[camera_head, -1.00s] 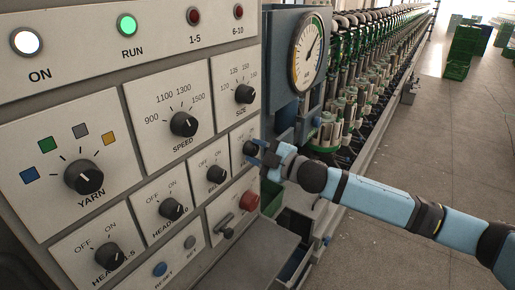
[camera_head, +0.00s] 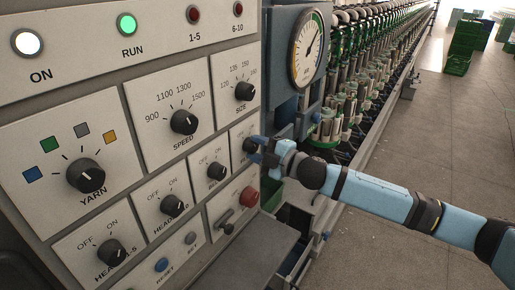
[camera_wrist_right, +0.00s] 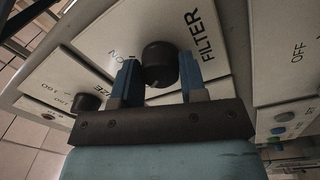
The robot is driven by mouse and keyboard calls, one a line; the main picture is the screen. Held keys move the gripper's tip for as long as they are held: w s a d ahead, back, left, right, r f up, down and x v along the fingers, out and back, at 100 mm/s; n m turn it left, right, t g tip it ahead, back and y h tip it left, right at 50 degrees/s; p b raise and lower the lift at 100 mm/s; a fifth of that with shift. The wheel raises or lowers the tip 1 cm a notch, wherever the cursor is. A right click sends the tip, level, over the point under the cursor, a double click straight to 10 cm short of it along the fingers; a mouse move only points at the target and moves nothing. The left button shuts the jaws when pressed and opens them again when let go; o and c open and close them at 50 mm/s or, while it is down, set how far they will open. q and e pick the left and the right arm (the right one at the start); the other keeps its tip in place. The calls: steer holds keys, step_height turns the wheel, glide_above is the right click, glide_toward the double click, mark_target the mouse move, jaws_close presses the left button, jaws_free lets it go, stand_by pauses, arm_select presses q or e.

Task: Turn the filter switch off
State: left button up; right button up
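The filter switch is a round black knob (camera_wrist_right: 160,62) on a pale plate marked FILTER. In the right wrist view, ON shows to its left; its OFF mark is hidden. In the head view the knob (camera_head: 250,145) is partly covered by my right gripper (camera_head: 257,150). In the wrist view, the blue fingers of my right gripper (camera_wrist_right: 159,78) are on either side of the knob and appear to touch it. I cannot clearly see which way its pointer faces. My left gripper is not in view.
A red button (camera_head: 249,197) and a small lever (camera_head: 226,222) sit just below. The size knob (camera_head: 244,91) is above and another ON/OFF knob (camera_head: 217,171) is to the left. A gauge (camera_head: 308,50) stands behind the gripper.

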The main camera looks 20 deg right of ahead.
steer(key=o, duration=0.4)
steer(key=shift+s+d+f, duration=0.15)
steer(key=shift+s+d, duration=0.15)
steer(key=b+v, duration=0.4)
steer(key=v, duration=0.9)
steer(key=shift+a, duration=0.1)
